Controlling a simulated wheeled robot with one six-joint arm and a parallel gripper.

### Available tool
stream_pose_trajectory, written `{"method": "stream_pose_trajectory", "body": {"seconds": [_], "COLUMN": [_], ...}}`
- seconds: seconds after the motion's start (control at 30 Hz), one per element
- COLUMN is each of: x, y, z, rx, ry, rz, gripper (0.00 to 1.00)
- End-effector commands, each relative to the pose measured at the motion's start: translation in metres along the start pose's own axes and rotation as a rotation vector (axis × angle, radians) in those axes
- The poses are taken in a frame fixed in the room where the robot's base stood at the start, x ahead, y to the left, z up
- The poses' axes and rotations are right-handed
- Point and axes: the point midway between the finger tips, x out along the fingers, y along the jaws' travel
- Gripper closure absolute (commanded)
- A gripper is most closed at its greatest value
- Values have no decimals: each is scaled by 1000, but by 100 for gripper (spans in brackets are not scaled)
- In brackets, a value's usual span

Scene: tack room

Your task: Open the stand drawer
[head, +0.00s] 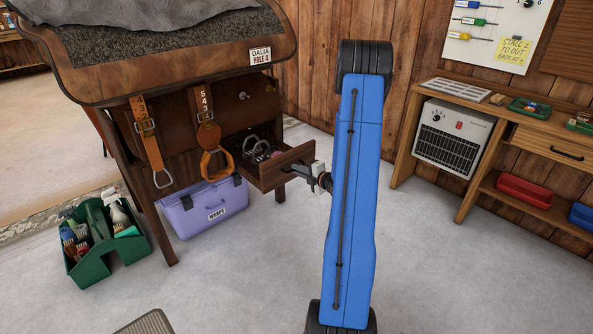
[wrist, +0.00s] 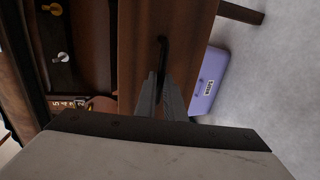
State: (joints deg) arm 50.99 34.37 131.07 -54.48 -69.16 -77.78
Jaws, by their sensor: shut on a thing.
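The stand (head: 170,140) is dark wood with a grey cloth on its padded top. Its drawer (head: 277,170) sticks out to the right, with metal pieces inside. In the wrist view the drawer front (wrist: 185,30) fills the middle, with a dark handle (wrist: 163,48) on it. My gripper (head: 318,178) is at the drawer front, partly hidden behind my blue arm. In the wrist view my gripper (wrist: 162,90) has its fingers close together at the handle and is shut on it.
A lilac box (head: 203,210) stands under the stand. A green caddy (head: 108,245) with bottles and brushes is at left. Two straps with stirrups hang on the stand's front. A workbench (head: 500,120) with a heater (head: 453,138) is at right. The floor between is clear.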

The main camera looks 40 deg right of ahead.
Motion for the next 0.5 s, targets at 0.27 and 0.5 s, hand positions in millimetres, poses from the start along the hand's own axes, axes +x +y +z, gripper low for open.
{"method": "stream_pose_trajectory", "body": {"seconds": [0.27,0.5], "x": [0,0], "y": [-1,0], "z": [0,0], "rx": [1,1], "ry": [0,0], "rz": [-2,-1], "gripper": [84,72]}}
